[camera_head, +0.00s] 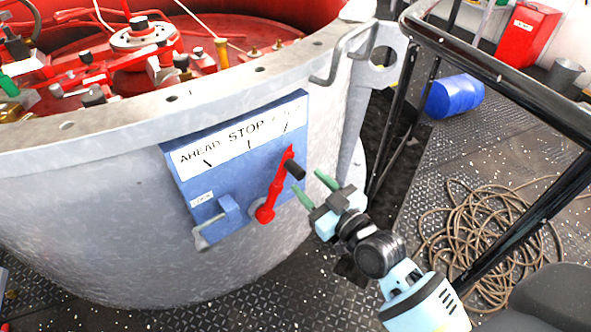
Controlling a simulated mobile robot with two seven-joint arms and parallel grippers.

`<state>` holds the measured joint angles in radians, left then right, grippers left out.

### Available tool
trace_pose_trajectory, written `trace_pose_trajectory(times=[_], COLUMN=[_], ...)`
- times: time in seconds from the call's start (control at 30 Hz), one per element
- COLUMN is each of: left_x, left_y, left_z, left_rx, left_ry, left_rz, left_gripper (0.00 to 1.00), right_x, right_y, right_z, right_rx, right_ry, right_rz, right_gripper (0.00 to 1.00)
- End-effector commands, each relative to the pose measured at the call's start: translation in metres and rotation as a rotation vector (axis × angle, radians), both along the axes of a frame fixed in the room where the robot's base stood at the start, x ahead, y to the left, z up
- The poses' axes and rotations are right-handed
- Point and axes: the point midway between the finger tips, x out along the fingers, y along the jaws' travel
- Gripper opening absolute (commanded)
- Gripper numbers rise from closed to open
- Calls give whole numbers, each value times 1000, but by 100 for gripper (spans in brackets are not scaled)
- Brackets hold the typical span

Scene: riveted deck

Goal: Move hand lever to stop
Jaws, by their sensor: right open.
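The hand lever (275,189) is red with a black grip (295,170) near its top. It leans up and to the right from its pivot low on a blue panel (182,177). Its tip is below the right-hand mark of the white label strip (215,149), right of the STOP mark. The strip reads AHEAD and STOP; its third word is unclear. My right gripper (312,187) has green fingertips, open and empty, just right of and below the black grip. It looks apart from the lever. My left gripper is out of view.
The panel is on a large grey round housing (90,220) with red machinery inside. Black railing (500,75), coiled rope (490,235) and a blue drum (455,96) are to the right.

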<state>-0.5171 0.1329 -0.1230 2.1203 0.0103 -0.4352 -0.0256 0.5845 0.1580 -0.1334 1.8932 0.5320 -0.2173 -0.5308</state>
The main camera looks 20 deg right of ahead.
Motion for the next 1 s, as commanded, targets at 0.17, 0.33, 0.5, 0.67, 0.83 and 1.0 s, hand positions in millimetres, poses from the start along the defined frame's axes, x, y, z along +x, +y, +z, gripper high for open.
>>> trace_pose_trajectory(times=[0.17, 0.33, 0.5, 0.67, 0.83, 1.0], left_x=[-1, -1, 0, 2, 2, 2], left_y=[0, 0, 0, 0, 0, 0], left_z=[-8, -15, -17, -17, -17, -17], left_rx=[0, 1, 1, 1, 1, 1], left_ry=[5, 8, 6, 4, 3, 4], left_rz=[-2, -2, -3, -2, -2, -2], left_gripper=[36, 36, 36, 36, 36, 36], right_x=[27, 48, 58, 59, 59, 59], right_y=[7, 13, 16, 16, 16, 16], right_z=[-1, -2, -1, -1, -1, -1], right_rx=[2, 2, 1, 0, 0, 0], right_ry=[-1, 1, 2, 2, 2, 2], right_rz=[-1, -1, 0, 0, 0, -1], right_gripper=[46, 46, 46, 46, 42, 20])
